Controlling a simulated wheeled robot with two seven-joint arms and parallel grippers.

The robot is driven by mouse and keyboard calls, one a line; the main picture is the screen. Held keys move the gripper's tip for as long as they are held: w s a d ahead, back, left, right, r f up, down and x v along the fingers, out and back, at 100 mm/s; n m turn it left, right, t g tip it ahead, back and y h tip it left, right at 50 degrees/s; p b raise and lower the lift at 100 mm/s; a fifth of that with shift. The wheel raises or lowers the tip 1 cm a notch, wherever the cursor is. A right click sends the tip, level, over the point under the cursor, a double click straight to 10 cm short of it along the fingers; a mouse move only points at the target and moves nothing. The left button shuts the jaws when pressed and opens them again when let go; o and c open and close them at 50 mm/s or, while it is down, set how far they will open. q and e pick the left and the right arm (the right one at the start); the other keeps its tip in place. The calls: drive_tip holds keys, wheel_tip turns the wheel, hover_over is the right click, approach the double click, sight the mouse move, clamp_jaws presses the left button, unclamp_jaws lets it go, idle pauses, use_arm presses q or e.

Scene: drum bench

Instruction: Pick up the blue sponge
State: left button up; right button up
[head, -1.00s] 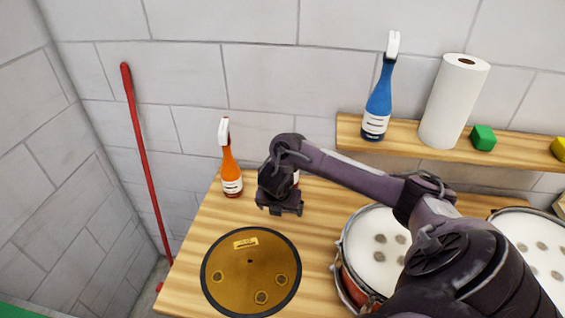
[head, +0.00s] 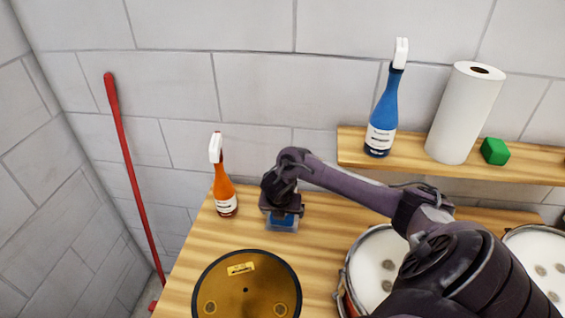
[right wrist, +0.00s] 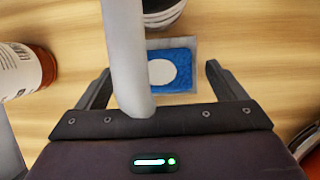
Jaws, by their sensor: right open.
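The blue sponge (head: 283,224) lies on the wooden bench, partly hidden below my right gripper (head: 281,208) in the head view. In the right wrist view the sponge (right wrist: 185,55) is blue with a white oval, in or on a pale, clear-looking rectangular holder. My right gripper (right wrist: 158,68) is open, with one finger on each side of the sponge in that view. I cannot tell how far above it the fingers are. A pale rod hides part of the view between them. My left gripper is not in view.
An orange spray bottle (head: 224,185) stands left of my right gripper. A shelf (head: 349,150) holds a blue spray bottle (head: 384,112), a paper roll (head: 463,115) and a green block (head: 495,151).

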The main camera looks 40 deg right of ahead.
drive_tip(key=shift+w+d+f, duration=0.1)
drive_tip(key=shift+w+f, duration=0.05)
drive_tip(key=shift+f, duration=0.3)
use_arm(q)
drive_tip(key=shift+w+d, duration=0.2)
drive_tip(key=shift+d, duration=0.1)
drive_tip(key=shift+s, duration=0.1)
use_arm(e)
drive_tip(key=c, duration=1.1)
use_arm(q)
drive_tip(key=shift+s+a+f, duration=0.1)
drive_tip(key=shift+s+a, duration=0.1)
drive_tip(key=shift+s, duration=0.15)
use_arm(e)
drive_tip(key=shift+o, duration=0.2)
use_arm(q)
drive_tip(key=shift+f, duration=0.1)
use_arm(e)
drive_tip(key=shift+r, duration=0.15)
